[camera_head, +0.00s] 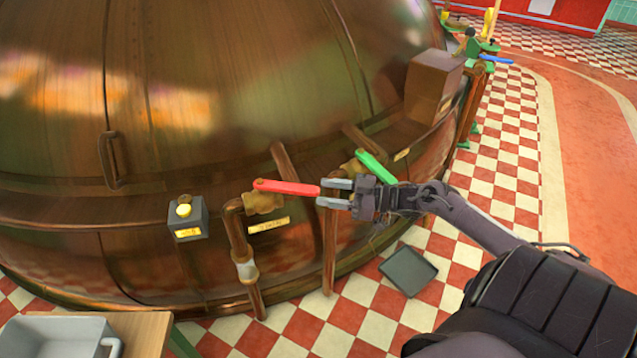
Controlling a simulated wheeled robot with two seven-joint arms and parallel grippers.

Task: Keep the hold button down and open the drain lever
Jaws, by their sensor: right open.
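A grey box (188,219) with a round yellow button (183,210) on top is fixed to the kettle's front at left, and nothing touches the button. A red lever (286,187) sits on a brass valve (262,203) and points right, roughly level. A green lever (375,166) sits on a second valve, tilted down to the right. Small labels by the valves are too small to read. My right gripper (328,194) is open, with its fingertips at the red lever's free end; I cannot tell if they touch it. My left gripper is not in view.
The large copper kettle (250,90) fills the left and middle. Copper pipes (242,255) run down below the valves. A dark square tray (408,270) lies on the checkered floor. A grey tub (60,338) stands on a wooden surface (146,330) at bottom left. A blue lever (496,59) shows far right.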

